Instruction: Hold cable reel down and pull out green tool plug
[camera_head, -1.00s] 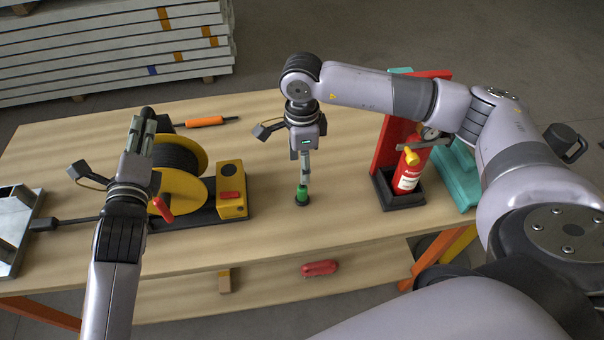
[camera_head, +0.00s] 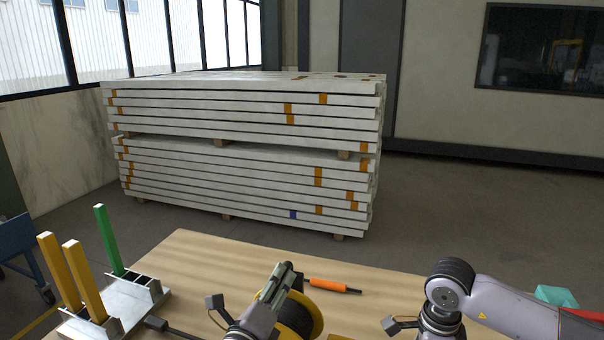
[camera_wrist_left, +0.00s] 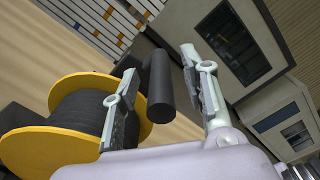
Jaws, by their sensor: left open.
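The cable reel (camera_head: 297,319) shows in part at the bottom of the head view, with black cable and a yellow flange. My left gripper (camera_head: 284,277) is above it. In the left wrist view the reel (camera_wrist_left: 70,125) lies at the left, beside one finger of the open left gripper (camera_wrist_left: 160,65). A dark cylinder (camera_wrist_left: 160,88) appears between the two fingers; I cannot tell whether they touch it.
A metal rack (camera_head: 125,310) with two yellow bars and a green bar (camera_head: 108,240) stands at the table's left end. An orange-handled tool (camera_head: 328,284) lies behind the reel. A tall stack of white planks (camera_head: 240,150) stands beyond the table.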

